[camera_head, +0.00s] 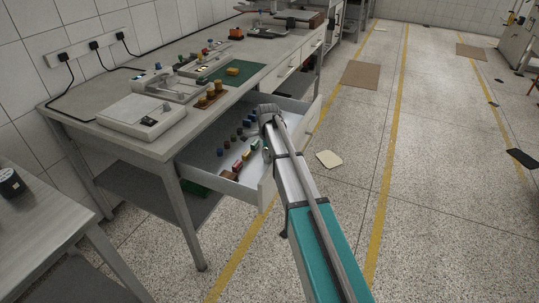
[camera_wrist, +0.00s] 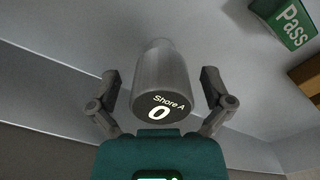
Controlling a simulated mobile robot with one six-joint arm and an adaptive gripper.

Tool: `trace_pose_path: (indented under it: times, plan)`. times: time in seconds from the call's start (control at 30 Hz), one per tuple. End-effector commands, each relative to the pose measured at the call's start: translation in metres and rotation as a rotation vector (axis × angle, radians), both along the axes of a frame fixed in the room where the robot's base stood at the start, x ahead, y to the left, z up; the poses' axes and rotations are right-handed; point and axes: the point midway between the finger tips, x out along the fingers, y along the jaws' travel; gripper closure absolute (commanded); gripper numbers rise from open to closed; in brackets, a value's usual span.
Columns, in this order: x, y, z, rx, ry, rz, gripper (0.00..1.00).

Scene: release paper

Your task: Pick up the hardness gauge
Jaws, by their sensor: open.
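The hardness gauge (camera_wrist: 165,80) is a grey cylinder in the middle of the wrist view. Its round end face shows "Shore A" and a lit 0. My gripper (camera_wrist: 160,88) has its two dark fingers apart, one on each side of the gauge, with visible gaps to both. In the head view my arm reaches over the front of the open drawer (camera_head: 190,163). My fingers and the gauge cannot be made out there.
A green "Pass" block (camera_wrist: 292,22) and a brown-orange block (camera_wrist: 308,72) lie to the right of the gauge. Several small blocks (camera_head: 238,166) lie in the drawer. The workbench top (camera_head: 160,148) above carries a white flat device (camera_head: 135,112).

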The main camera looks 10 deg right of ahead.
Motion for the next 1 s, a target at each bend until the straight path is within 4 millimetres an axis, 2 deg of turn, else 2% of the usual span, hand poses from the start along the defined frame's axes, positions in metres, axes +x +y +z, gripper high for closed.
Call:
trace_pose_path:
  times: [0.1,0.63,1.0]
  plan:
    - [0.0,-0.0001,0.0,0.0,0.0,0.0,0.02]
    - [0.0,-0.0002,-0.0001,0.0,0.0,0.0,0.99]
    - [0.0,-0.0001,0.002,0.0,0.0,0.0,1.0]
